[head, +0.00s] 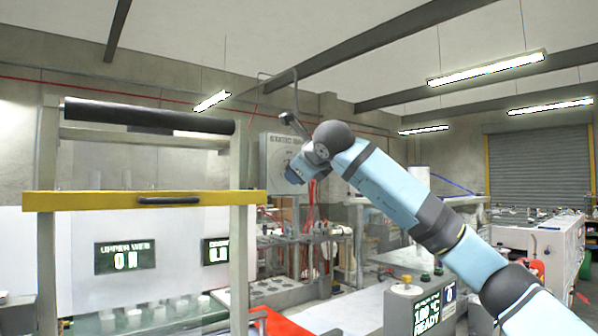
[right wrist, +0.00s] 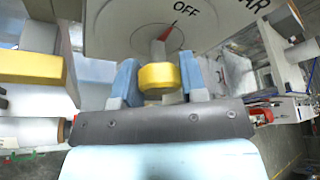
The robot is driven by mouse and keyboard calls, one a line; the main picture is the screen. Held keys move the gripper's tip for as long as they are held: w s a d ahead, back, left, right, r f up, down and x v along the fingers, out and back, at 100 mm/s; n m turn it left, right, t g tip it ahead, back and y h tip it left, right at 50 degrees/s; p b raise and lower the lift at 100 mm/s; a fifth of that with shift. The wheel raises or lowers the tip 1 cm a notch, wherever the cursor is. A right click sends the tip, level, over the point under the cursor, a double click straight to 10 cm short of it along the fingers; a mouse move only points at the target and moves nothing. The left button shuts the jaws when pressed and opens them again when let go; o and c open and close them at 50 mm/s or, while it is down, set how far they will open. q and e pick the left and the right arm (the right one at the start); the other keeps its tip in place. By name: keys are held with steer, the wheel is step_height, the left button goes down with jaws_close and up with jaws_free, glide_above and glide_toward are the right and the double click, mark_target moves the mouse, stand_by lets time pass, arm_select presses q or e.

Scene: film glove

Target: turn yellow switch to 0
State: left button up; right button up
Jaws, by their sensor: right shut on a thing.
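The yellow switch (right wrist: 158,77) is a round knob on a grey stem, in front of a pale dial plate (right wrist: 115,28) in the right wrist view. The plate bears the dark word OFF and letters ending in AR. A red pointer at the stem slants up to the right, just below OFF. My right gripper (right wrist: 158,82) has its blue fingers on either side of the knob and is shut on it. In the head view my right gripper (head: 297,172) is at a grey panel (head: 278,150); the switch is hidden there. My left gripper is out of view.
A frame with a yellow crossbar (head: 100,200) and black roller (head: 150,117) stands at the left, close to the panel. A machine with a green READY display (head: 427,315) is below my right arm. A yellow bar (right wrist: 28,66) is left of my gripper in the wrist view.

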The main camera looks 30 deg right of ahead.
stand_by(0.3)
steer(key=o, duration=0.9)
steer(key=b+v, duration=0.1)
steer(key=v, duration=1.2)
steer(key=shift+s+a+r+b, duration=0.1)
steer(key=shift+s+b, duration=0.3)
